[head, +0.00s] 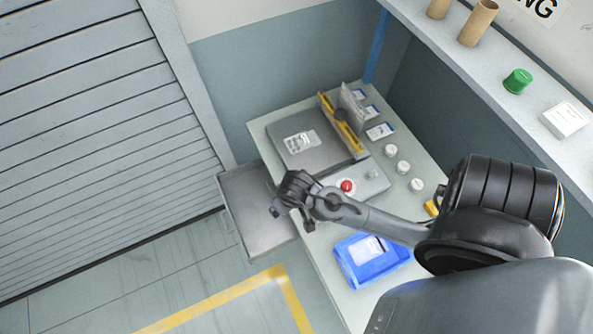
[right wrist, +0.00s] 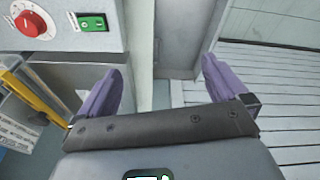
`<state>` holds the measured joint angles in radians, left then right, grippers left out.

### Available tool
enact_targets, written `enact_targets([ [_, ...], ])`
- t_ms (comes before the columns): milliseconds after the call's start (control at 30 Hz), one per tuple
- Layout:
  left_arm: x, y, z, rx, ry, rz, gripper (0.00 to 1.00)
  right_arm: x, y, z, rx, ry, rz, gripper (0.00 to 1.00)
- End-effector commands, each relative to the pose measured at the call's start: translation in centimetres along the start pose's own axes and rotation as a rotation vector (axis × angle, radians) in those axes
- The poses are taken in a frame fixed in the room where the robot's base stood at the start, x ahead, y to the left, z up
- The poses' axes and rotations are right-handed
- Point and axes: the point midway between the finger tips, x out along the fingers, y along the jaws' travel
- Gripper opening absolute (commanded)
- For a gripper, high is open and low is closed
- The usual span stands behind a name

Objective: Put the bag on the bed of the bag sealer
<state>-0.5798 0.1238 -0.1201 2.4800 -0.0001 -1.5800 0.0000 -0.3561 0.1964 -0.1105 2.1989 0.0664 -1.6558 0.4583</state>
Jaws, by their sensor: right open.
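The bag sealer stands on the bench, with a flat grey bed (head: 285,155), a yellow bar (head: 342,124) and a control box (head: 372,183) with a red knob (head: 347,186). A pale flat piece with dark marks (head: 300,142) lies on the bed; I cannot tell whether it is the bag or a label. A white packet (head: 369,247) lies in the blue tray (head: 352,273). My right gripper (head: 278,205) is open over the bench's left edge, left of the control box. In the right wrist view, its purple fingers (right wrist: 155,90) are apart with nothing held. My left gripper is out of view.
A metal tray (head: 243,200) sits left of the bench. Several white round pieces (head: 403,167) and blue-and-white packets (head: 380,131) are at the bench's right side. A shelf (head: 470,75) overhangs the right. A slatted shutter (head: 90,130) stands at left.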

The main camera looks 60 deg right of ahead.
Motion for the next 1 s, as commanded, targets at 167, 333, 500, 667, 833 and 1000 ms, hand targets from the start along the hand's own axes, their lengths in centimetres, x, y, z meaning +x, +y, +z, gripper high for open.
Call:
enact_targets([
  [167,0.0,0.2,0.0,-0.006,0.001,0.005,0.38,-4.4,-1.8,3.9,-0.330,0.067,-0.101,1.00],
  [333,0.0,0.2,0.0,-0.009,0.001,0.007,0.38,-6.5,-2.3,5.1,-0.471,0.110,-0.132,1.00],
  [500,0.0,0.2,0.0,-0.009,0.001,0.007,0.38,-6.8,-2.3,5.3,-0.495,0.117,-0.136,1.00],
  [667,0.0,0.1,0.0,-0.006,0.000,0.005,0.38,-6.8,-2.3,5.2,-0.493,0.116,-0.136,1.00],
  [833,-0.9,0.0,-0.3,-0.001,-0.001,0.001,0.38,-7.8,-2.3,5.0,-0.492,0.116,-0.136,1.00],
  [1000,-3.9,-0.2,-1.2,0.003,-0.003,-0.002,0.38,-10.7,-2.2,4.4,-0.491,0.115,-0.135,1.00],
])
